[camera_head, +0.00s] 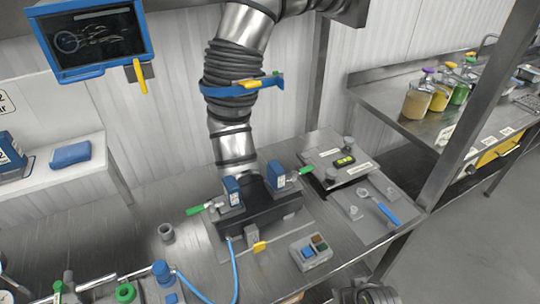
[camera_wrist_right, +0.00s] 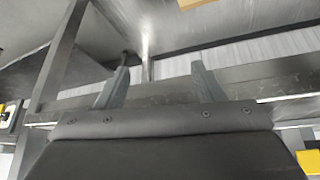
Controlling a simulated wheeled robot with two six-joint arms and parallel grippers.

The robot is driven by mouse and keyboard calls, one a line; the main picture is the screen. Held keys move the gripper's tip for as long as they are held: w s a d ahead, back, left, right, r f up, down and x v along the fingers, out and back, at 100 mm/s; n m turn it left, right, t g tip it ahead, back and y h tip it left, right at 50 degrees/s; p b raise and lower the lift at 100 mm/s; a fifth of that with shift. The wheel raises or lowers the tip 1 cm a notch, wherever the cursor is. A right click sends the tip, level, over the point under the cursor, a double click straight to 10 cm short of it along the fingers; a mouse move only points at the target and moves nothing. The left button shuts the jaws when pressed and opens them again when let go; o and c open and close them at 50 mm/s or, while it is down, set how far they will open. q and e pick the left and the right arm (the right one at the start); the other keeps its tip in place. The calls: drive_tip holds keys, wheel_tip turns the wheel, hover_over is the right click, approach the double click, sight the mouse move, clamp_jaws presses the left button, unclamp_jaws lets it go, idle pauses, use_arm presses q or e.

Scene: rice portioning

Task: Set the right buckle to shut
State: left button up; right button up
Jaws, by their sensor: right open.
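The dark machine base (camera_head: 262,218) under the steel duct has two blue clamp blocks with green-tipped levers. The right buckle (camera_head: 278,174) is the blue block on the right; its green lever tip (camera_head: 306,169) points out to the right. I cannot tell from this view whether it is latched. The left buckle (camera_head: 231,191) has its green lever pointing out to the left. My right gripper (camera_wrist_right: 162,84) shows in the right wrist view with its two fingers apart and nothing between them. Neither buckle is recognisable in that view. My left gripper is not in view.
The steel duct (camera_head: 233,140) with a blue-and-yellow band rises behind the base. A button box (camera_head: 311,252) stands in front, and a scale (camera_head: 340,165) and a blue-handled tool (camera_head: 380,207) lie to the right. A blue hose (camera_head: 233,270) runs along the front.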

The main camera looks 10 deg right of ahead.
drive_tip(key=shift+t, duration=0.6)
drive_tip(key=w+r, duration=0.1)
drive_tip(key=w+a+r, duration=0.1)
drive_tip(key=r, duration=0.1)
drive_tip(key=w+r, duration=0.1)
drive_tip(key=r, duration=0.1)
drive_tip(key=shift+w+a, duration=0.2)
drive_tip(key=shift+a, duration=0.05)
drive_tip(key=n+t+y+p, duration=0.25)
drive_tip(key=t+y, duration=0.35)
drive_tip(key=t, duration=0.4)
approach(254, 87)
drive_tip(key=shift+n, duration=0.45)
drive_tip(key=p+x, duration=0.5)
drive_tip(key=x, duration=0.6)
drive_tip(key=shift+r, duration=0.1)
drive_tip(key=shift+w+a+p, duration=0.15)
drive_tip(key=shift+w+p, duration=0.25)
drive_tip(key=shift+w, duration=0.3)
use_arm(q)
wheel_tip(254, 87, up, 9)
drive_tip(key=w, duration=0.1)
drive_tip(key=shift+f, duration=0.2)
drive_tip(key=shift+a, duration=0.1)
